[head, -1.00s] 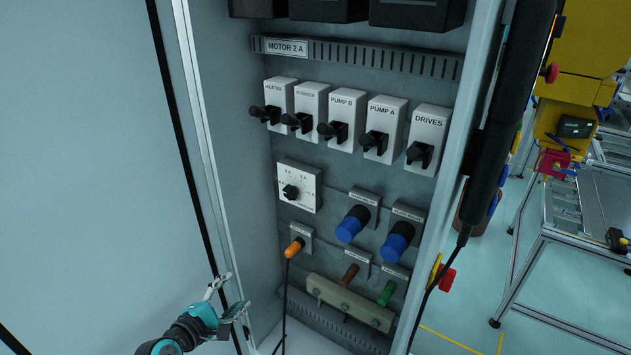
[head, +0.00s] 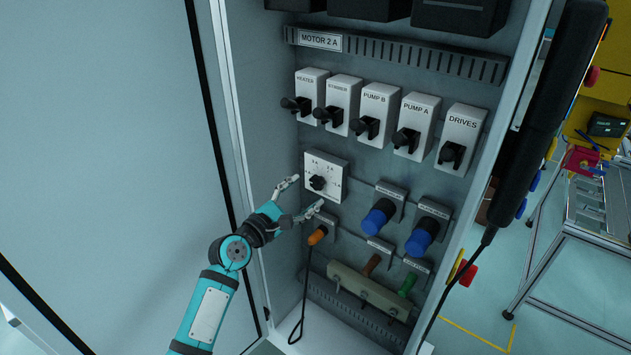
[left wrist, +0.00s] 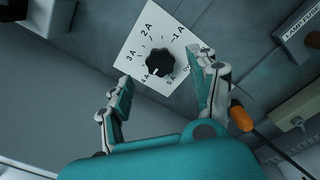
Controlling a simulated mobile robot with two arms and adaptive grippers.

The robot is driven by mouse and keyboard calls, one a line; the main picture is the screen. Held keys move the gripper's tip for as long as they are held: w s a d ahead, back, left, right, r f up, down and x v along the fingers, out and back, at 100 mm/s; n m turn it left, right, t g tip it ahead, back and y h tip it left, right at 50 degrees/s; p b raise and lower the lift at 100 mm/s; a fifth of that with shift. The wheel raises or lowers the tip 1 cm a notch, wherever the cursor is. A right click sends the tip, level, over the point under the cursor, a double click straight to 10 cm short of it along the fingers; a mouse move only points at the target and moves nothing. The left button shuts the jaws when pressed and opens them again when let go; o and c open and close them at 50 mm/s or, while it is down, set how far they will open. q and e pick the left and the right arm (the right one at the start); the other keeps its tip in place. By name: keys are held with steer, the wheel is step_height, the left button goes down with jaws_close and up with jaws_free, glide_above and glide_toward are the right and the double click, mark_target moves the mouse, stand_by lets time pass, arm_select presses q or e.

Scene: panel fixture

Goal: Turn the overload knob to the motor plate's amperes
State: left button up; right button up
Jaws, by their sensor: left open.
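The overload knob (head: 317,183) is black and lobed, on a white dial plate (head: 335,164) in the cabinet. In the left wrist view the knob (left wrist: 159,62) has marks from 1A to 5A around it; I cannot tell surely which one it points at. The motor plate (head: 320,40) above reads "MOTOR 2 A". My left gripper (head: 309,190) is open in front of the dial. In the left wrist view its fingers (left wrist: 161,67) are spread to either side of the knob, apparently not touching it. My right gripper is not in view.
A row of switches (head: 372,116) sits above the dial. Blue connectors (head: 379,217) are to the right. The open door (head: 100,130) fills the left side.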

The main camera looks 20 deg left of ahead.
mark_target(315, 184)
arm_select(q)
steer(key=x, duration=0.4)
steer(key=shift+w, duration=0.1)
steer(key=shift+w+d, duration=0.25)
steer(key=shift+w, duration=0.25)
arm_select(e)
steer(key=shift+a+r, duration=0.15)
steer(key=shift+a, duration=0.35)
arm_select(q)
steer(key=c, duration=1.2)
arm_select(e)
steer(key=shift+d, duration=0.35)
